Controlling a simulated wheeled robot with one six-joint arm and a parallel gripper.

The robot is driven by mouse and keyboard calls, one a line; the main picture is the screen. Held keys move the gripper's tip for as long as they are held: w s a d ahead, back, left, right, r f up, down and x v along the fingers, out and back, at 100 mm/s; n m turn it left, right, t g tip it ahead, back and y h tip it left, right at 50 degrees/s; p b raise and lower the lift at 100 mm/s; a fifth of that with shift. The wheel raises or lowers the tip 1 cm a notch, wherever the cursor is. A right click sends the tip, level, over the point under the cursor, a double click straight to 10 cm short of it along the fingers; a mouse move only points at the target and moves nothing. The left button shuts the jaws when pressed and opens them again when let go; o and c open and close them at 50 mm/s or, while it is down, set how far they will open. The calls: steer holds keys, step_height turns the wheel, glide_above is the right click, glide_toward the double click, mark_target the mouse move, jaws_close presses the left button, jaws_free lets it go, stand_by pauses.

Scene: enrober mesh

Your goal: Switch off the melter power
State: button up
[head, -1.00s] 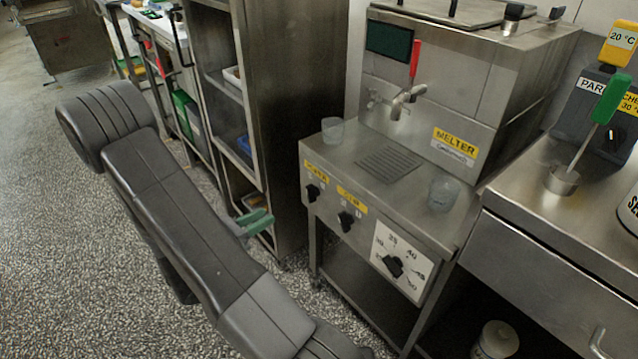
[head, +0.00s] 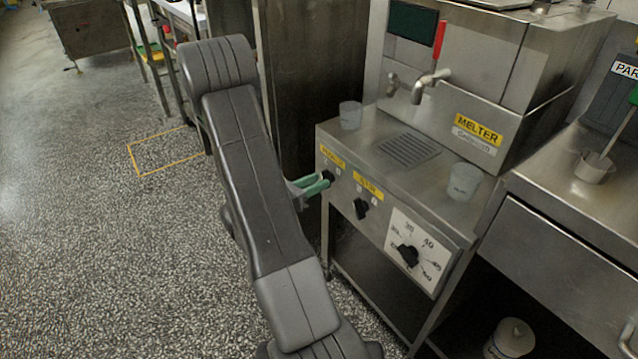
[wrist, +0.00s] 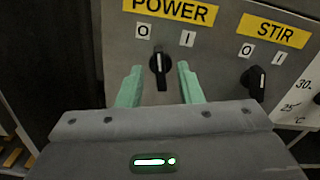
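The melter (head: 480,85) is a steel machine with a yellow MELTER label. On its front panel, the black POWER knob (wrist: 159,66) sits under a yellow POWER label (wrist: 170,11), with an O mark at upper left and an I mark at upper right. The knob looks about upright; which mark it points to I cannot tell. My gripper (wrist: 160,72) is open, with one green finger on each side of the knob and gaps between. In the head view my gripper (head: 318,184) is at the panel's left end, partly covering the knob.
The STIR knob (wrist: 253,82) is close to the right, and a temperature dial (head: 408,255) is further right. Two clear cups (head: 350,115) (head: 464,181) stand on the melter's top. A tall steel cabinet (head: 315,90) is behind my arm.

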steer(key=shift+x, duration=0.8)
jaws_close()
steer(key=shift+r+n+p, duration=0.25)
steer(key=shift+n+p, duration=0.35)
steer(key=shift+p, duration=0.5)
steer(key=shift+n+p, duration=0.6)
steer(key=shift+p, duration=0.2)
steer(key=shift+f+n, duration=0.25)
steer(key=shift+n, duration=0.15)
jaws_free()
